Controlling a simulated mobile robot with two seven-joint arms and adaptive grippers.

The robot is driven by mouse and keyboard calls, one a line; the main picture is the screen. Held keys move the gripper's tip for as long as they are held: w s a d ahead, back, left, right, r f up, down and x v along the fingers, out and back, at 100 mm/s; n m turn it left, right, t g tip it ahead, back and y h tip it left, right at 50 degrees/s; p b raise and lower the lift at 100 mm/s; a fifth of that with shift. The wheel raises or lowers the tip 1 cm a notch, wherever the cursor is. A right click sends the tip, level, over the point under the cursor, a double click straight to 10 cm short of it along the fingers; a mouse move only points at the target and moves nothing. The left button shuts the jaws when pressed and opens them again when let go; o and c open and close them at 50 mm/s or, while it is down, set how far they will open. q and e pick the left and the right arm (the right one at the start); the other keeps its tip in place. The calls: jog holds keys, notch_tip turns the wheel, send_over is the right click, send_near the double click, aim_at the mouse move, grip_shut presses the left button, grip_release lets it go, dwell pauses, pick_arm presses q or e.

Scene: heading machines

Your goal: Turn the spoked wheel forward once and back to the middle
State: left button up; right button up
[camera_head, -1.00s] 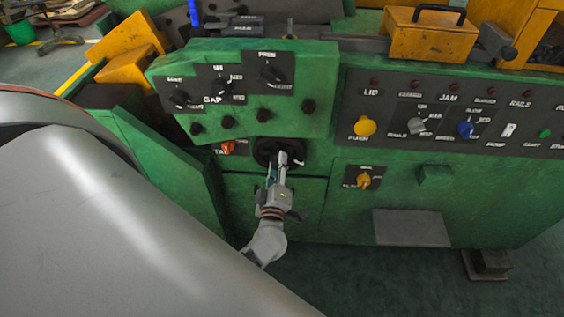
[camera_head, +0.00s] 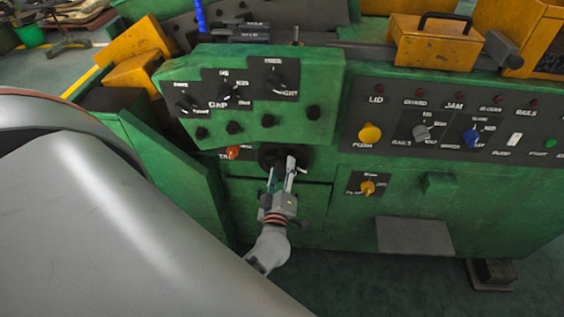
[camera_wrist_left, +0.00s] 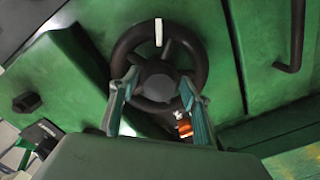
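The spoked wheel (camera_wrist_left: 197,52) is dark, with a round hub and a white mark on its rim, at the top in the left wrist view. In the head view the wheel (camera_head: 267,154) is a dark disc below the GAP panel, partly hidden by my left gripper. My left gripper (camera_head: 281,168) is open in front of the wheel. In the left wrist view its two fingers (camera_wrist_left: 158,84) stand apart, one on each side of the hub, over the lower part of the wheel. I cannot tell whether they touch it. My right gripper is not in view.
The green GAP panel (camera_head: 255,118) with several dark knobs juts out just above the wheel. An orange-red knob (camera_head: 233,152) sits close left of the wheel. A yellow knob (camera_head: 368,187) is to the right. A green ledge or door (camera_head: 170,178) stands at the left.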

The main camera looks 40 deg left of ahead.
pick_arm(q)
jog(key=v, duration=1.2)
dwell(0.6)
